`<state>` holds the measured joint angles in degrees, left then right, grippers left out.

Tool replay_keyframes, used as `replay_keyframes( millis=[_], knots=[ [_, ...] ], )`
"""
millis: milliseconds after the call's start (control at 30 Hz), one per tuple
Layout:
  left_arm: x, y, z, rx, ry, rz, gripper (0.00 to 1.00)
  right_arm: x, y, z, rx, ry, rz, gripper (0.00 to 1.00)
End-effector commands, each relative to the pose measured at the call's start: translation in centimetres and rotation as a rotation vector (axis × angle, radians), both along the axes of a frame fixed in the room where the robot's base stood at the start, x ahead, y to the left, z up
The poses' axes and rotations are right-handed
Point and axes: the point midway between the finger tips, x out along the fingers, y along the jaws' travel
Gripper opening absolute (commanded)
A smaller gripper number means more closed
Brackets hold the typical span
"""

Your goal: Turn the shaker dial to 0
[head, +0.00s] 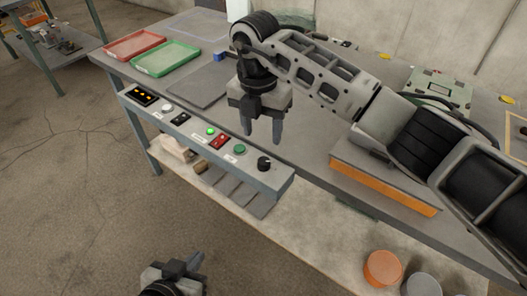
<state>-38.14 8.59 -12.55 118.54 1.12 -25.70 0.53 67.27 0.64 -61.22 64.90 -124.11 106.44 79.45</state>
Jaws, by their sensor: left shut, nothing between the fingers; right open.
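A black dial (264,163) sits at the right end of the grey control panel (284,181) along the workbench's front edge. Its pointer and markings are too small to read. My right gripper (262,138) is open and empty, pointing down just above and behind the dial, apart from it as far as I can tell. My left gripper (196,264) is shut and empty, low at the bottom of the view, well away from the panel. I cannot tell for certain which object is the shaker.
The panel also carries a lit green button (210,131), a red switch (220,142) and a green button (239,149). A grey-topped orange block (384,188) lies to the right. Red (134,45) and green (165,58) trays are at the back left.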

Motion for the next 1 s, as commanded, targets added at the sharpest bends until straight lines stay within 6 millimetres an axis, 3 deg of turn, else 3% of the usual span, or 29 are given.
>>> replay_keyframes(
  millis=[200,400,833,867,1000],
  knots=[
    [0.0,0.1,0.3,0.005,0.003,-0.001,0.00,-0.2,-0.2,-4.7,0.000,0.004,0.000,0.50],
    [-0.1,0.1,0.3,0.006,0.005,0.000,0.00,-0.2,-0.3,-7.6,0.001,0.002,0.001,0.50],
    [-0.1,0.2,0.2,0.007,0.006,0.001,0.00,-0.2,-0.4,-8.7,0.002,-0.001,0.002,0.50],
    [-0.1,0.2,0.2,0.007,0.006,0.001,0.00,-0.2,-0.4,-8.7,0.002,-0.001,0.002,0.47],
    [-0.1,0.2,0.2,0.007,0.006,0.001,0.00,-0.2,-0.4,-8.7,0.002,-0.001,0.002,0.08]
  ],
)
